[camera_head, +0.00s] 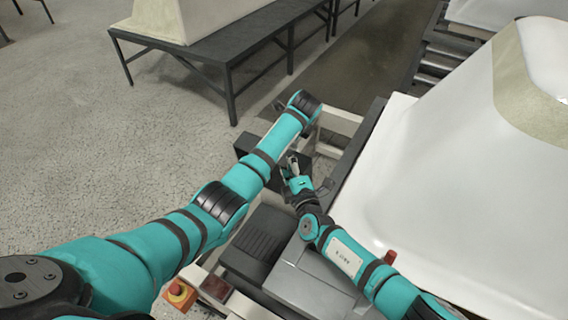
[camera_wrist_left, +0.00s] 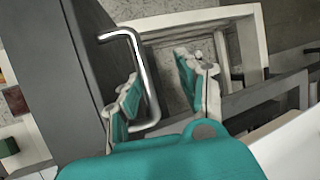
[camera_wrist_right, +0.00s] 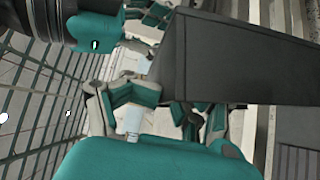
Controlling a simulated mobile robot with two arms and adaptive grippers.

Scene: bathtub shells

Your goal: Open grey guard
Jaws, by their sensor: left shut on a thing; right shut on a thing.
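The grey guard (camera_wrist_right: 240,62) is a dark grey panel that fills the upper right of the right wrist view; in the head view a dark part of it (camera_head: 243,146) shows beside my left forearm. In the left wrist view, a bent metal handle (camera_wrist_left: 143,75) stands off a grey panel (camera_wrist_left: 82,95). My left gripper (camera_wrist_left: 155,92) has its fingers either side of the handle's bar, which lies close to the left finger.
A large white tub shell (camera_head: 440,170) stands close on the right. A dark table (camera_head: 225,52) with another shell is at the back. Open floor (camera_head: 80,140) lies to the left.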

